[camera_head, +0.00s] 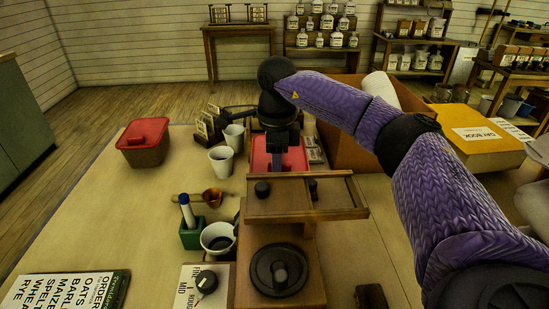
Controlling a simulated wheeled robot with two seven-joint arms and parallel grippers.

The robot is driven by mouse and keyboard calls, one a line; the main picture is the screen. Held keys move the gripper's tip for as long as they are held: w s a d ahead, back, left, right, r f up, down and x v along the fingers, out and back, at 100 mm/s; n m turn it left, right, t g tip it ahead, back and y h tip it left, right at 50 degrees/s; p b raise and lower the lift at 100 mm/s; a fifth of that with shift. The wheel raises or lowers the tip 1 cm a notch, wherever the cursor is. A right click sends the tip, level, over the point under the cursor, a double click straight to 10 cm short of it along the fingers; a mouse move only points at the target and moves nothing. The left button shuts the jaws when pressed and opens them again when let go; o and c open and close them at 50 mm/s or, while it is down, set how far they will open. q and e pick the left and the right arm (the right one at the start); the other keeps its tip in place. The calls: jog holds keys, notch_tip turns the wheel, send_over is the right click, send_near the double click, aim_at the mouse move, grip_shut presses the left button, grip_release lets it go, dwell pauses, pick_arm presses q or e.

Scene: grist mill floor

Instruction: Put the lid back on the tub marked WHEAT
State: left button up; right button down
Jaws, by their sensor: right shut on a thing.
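My right gripper (277,148), on the purple arm from the right, points down behind the wooden mill stand. It is shut on a red lid (293,157), which shows just below its fingers. The mill hides the lid's near side and whatever is beneath it, so I cannot tell whether it rests on a tub. Another tub (145,156), reddish-brown with a red lid (143,131) on it, stands at the left of the table. I can read no WHEAT mark on either. My left gripper is not in view.
The wooden mill stand (275,214) with a black round knob plate (279,270) stands in front of the gripper. Cups (221,160), a green holder (191,236) and a bowl (217,237) are left of it. A cardboard box (345,142) and yellow box (478,140) stand right.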

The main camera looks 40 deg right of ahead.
jog(key=shift+f+b, duration=0.4)
jog(key=shift+f, duration=0.7)
jog(key=shift+w+a+f, duration=0.1)
jog(key=shift+f, duration=0.35)
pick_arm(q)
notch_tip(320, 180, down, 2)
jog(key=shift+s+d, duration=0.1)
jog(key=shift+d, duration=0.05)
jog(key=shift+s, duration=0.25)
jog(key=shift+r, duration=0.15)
pick_arm(e)
jog(key=shift+r+p, duration=0.25)
jog(key=shift+p, duration=0.1)
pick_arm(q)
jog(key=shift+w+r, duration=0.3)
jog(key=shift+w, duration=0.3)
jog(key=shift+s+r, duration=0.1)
pick_arm(e)
jog(key=shift+f, duration=0.15)
